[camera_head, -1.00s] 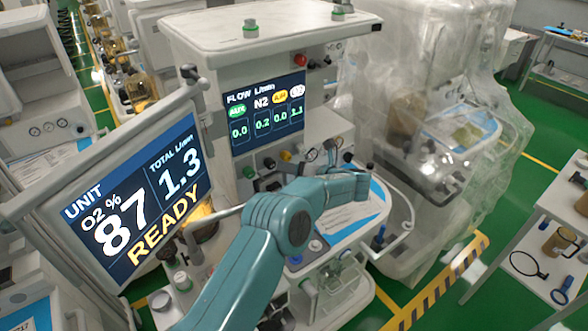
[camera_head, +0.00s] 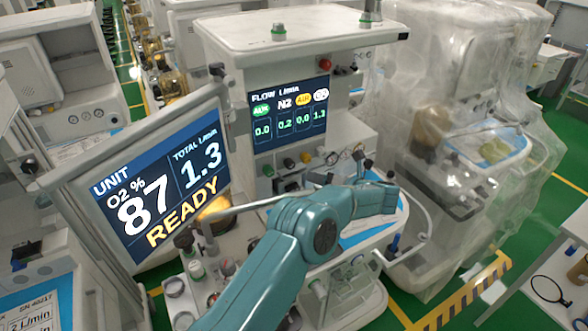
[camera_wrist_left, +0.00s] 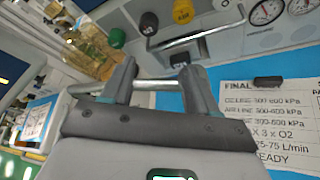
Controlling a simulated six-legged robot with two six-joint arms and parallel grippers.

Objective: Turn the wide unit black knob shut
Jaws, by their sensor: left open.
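The wide unit (camera_head: 290,30) is the cart with the flow screen (camera_head: 289,112). Its black knob (camera_head: 288,163) sits in the row under the screen, between a green knob (camera_head: 267,170) and a yellow knob (camera_head: 305,157). In the left wrist view the black knob (camera_wrist_left: 149,24) is near the top, beyond the fingertips and apart from them. My left gripper (camera_wrist_left: 158,75) is open, with a metal bar (camera_wrist_left: 155,86) showing across the gap between its fingers. In the head view my left arm (camera_head: 305,230) reaches over the cart's worktop and its wrist partly hides the gripper.
A metal handle (camera_wrist_left: 205,36) runs in front of the knobs, with gauges (camera_wrist_left: 265,12) to the right. The large READY monitor (camera_head: 160,180) stands left of my arm. A plastic-covered cart (camera_head: 460,130) is at the right. Small items crowd the worktop's left side.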

